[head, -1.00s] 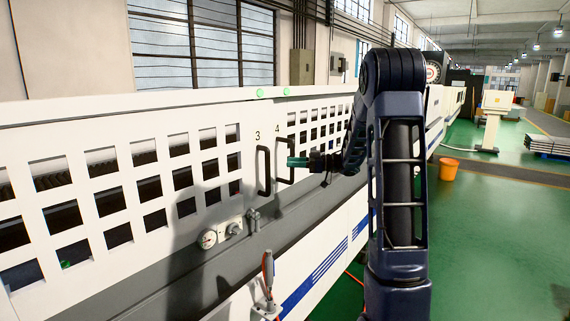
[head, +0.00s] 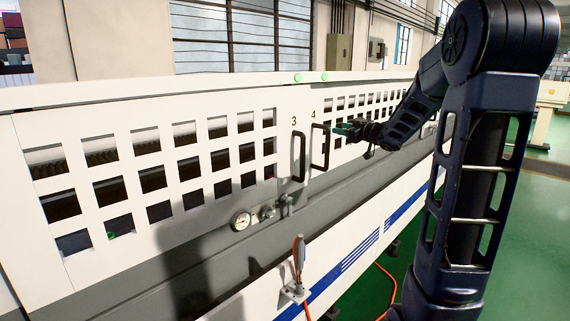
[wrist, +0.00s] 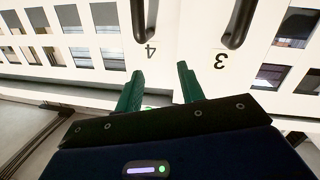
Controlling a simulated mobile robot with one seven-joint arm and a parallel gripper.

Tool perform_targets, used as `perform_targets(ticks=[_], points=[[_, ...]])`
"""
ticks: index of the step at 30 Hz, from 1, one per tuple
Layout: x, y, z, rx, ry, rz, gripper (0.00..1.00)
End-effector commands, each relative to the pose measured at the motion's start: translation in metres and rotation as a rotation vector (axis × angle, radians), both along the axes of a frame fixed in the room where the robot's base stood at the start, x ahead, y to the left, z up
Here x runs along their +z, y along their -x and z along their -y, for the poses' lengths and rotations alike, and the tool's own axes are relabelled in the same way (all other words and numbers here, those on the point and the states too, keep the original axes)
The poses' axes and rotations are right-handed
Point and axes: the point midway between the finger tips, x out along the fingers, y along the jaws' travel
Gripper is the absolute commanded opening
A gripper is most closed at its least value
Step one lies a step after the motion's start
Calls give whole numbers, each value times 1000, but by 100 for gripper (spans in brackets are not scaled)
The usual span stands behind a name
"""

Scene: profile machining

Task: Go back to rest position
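My gripper (head: 347,129) is at the end of my bent arm, in front of the white machine's door 4, just right of its black handle (head: 319,148). In the wrist view my gripper (wrist: 158,90) has its two green fingers spread apart with nothing between them. The door 4 handle also shows upside down in the wrist view (wrist: 145,22), beyond the fingertips and apart from them. The door 3 handle (head: 298,157) stands to its left, and it also shows in the wrist view (wrist: 239,24). Both doors look shut.
The long white machine (head: 100,100) with grid windows fills the left and middle. A gauge (head: 241,220) sits on its ledge below the doors. A screwdriver-like tool (head: 299,256) stands in a holder on the lower front. Green floor (head: 535,230) is open at the right.

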Motion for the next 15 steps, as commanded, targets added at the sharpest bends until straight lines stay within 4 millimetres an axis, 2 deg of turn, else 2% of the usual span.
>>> perform_targets(ticks=[3, 7, 11, 15], points=[[14, 14, 23, -177, 31, -15, 39], [18, 36, 48, -358, 60, -72, 39], [13, 68, 72, -517, 83, -160, 39], [0, 112, 91, -654, 101, -290, 39]])
